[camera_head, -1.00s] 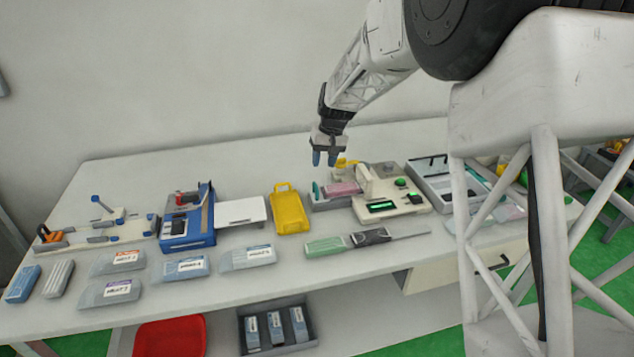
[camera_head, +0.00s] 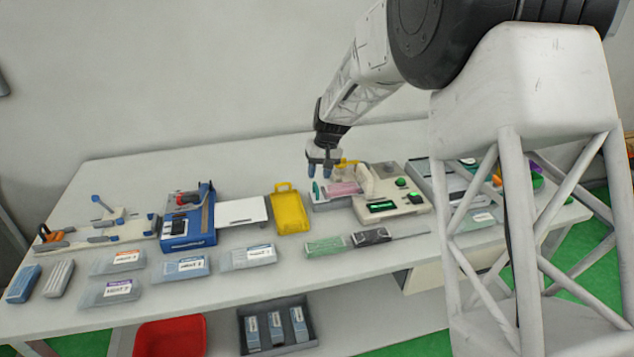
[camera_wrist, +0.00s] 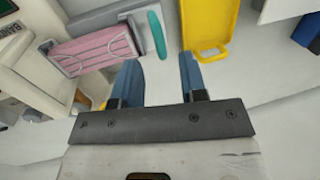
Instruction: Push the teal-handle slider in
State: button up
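The teal handle (camera_head: 316,189) stands at the left end of a grey slider tray (camera_head: 333,203) that sticks out from a cream machine (camera_head: 392,206). A pink pack (camera_head: 345,188) lies on the tray. In the wrist view the teal handle (camera_wrist: 157,34) is upper centre, beside the pink pack (camera_wrist: 95,50). My gripper (camera_head: 319,170) is above and just behind the handle, with its blue fingers pointing down. In the wrist view my gripper (camera_wrist: 162,75) is open, with nothing between its fingers. No contact with the handle shows.
A yellow tray (camera_head: 288,210) stands close to the left of the handle, with a narrow gap between. A blue machine with a white plate (camera_head: 241,211) is further left. Green and dark packs (camera_head: 325,246) lie in front. A grey bin (camera_head: 425,180) is on the right.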

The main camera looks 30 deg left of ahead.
aim_at(316, 184)
jog(key=shift+s+a+f, duration=0.15)
jog(key=shift+f, duration=0.8)
jog(key=shift+s+a+f, duration=0.1)
jog(key=shift+f, duration=0.8)
jog(key=shift+c, duration=0.3)
grip_shut()
